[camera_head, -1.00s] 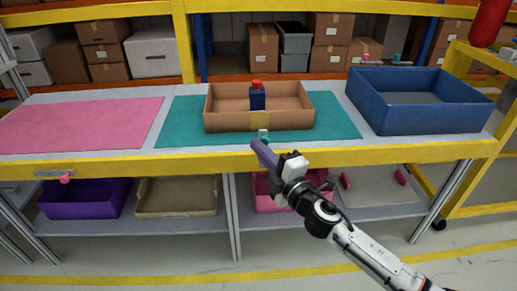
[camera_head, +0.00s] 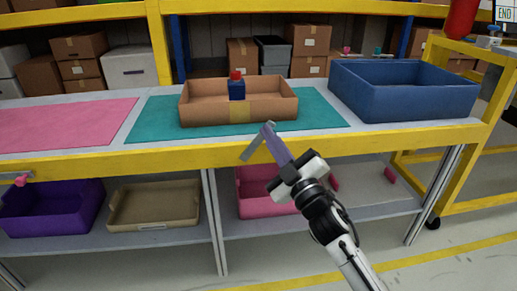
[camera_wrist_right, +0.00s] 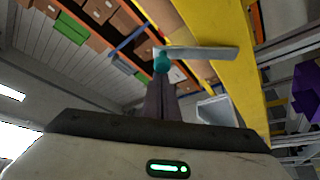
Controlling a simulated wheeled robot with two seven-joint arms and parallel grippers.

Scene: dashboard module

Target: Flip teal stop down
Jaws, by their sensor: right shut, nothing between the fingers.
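The teal stop is a flat grey bar (camera_head: 257,143) at the front yellow edge of the table, below the teal mat. In the head view the bar slants from lower left to upper right, with its upper end at my fingertips. In the right wrist view its teal knob (camera_wrist_right: 161,62) sits at one end of the grey bar (camera_wrist_right: 205,52). My right gripper (camera_head: 267,130) is shut and holds nothing. Its fingertips (camera_wrist_right: 160,82) are right at the knob, seemingly touching it. The knob is mostly hidden in the head view. My left gripper is not in view.
A cardboard tray (camera_head: 215,112) with a blue, red-topped item (camera_head: 237,86) stands on the teal mat (camera_head: 150,125). A blue bin (camera_head: 400,102) is at right, a pink mat (camera_head: 60,125) at left. A pink knob (camera_head: 22,180) is on the front edge at far left. Bins sit below.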

